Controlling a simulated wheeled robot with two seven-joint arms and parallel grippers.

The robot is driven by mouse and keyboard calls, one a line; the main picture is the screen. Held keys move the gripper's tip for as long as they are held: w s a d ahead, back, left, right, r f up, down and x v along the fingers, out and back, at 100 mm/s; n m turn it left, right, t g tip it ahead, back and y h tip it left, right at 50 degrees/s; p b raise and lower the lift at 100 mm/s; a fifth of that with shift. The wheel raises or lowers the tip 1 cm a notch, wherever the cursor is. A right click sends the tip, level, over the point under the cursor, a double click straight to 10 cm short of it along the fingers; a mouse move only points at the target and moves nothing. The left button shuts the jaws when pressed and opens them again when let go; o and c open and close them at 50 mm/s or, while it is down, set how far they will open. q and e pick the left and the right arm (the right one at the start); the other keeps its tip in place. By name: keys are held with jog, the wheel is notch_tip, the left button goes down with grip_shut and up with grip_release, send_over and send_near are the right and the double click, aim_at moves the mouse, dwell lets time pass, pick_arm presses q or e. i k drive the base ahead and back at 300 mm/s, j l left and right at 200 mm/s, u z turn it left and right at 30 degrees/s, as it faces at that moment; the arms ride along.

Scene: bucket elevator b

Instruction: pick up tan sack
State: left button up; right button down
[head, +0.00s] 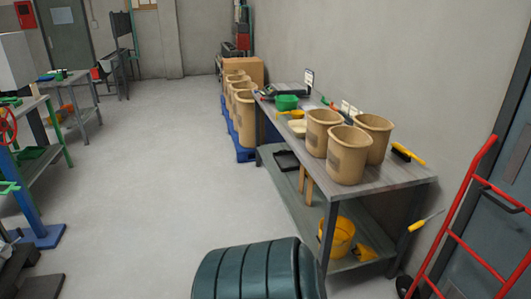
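The tan things that show are open-topped, tub-shaped containers. Three stand upright on the grey workbench (385,183): a front one (348,158), a left one (320,130) and a right one (375,135). Several more tan containers (244,118) stand in a row on a blue pallet (240,150) beyond the bench. A tan box (252,68) is behind them. Neither of my grippers is in view.
A red hand truck (470,215) is at the right. A yellow bucket (340,236) sits on the bench's lower shelf. Green-legged tables (50,155) are at the left. The middle floor (150,170) is clear.

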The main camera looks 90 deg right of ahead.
aim_at(347, 150)
jog(key=z, duration=3.35)
jog(key=i+j, duration=0.1)
jog(key=i, duration=1.05)
jog(key=i+j, duration=0.15)
jog(key=i, duration=1)
jog(key=l+z, duration=0.05)
